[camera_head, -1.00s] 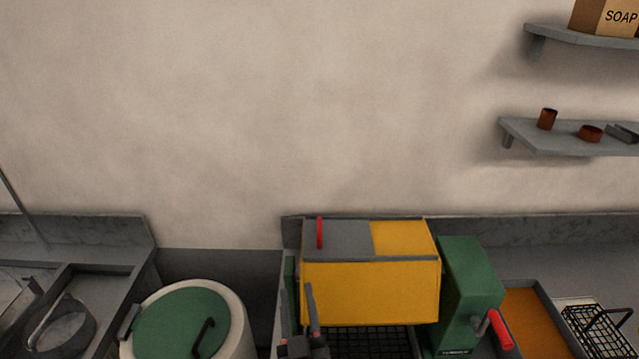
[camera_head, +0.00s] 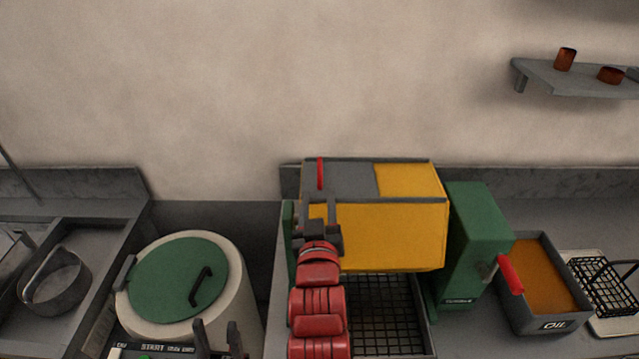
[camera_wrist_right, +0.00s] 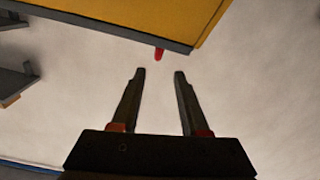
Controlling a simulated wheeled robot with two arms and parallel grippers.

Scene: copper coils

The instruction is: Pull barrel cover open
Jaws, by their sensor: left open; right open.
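The yellow barrel (camera_head: 390,232) sits in the tumbler's green frame at the counter's middle. Its grey cover (camera_head: 350,180) lies on the top left, with a red handle (camera_head: 320,172) at its left edge. The cover looks shut. My right gripper (camera_head: 320,208) is open and empty in front of the barrel's left end, below the handle in the picture. In the right wrist view, the handle (camera_wrist_right: 159,54) shows just beyond and between the open fingertips (camera_wrist_right: 159,73), apart from them. My left gripper (camera_head: 217,330) is open and empty at the bottom, in front of the white drum.
A white drum with a green lid (camera_head: 180,279) stands left of the tumbler. The green side housing (camera_head: 475,240) with a red crank handle (camera_head: 510,273) stands right. An oil tray (camera_head: 545,285) and black basket (camera_head: 603,283) lie further right. A shelf (camera_head: 560,80) hangs above.

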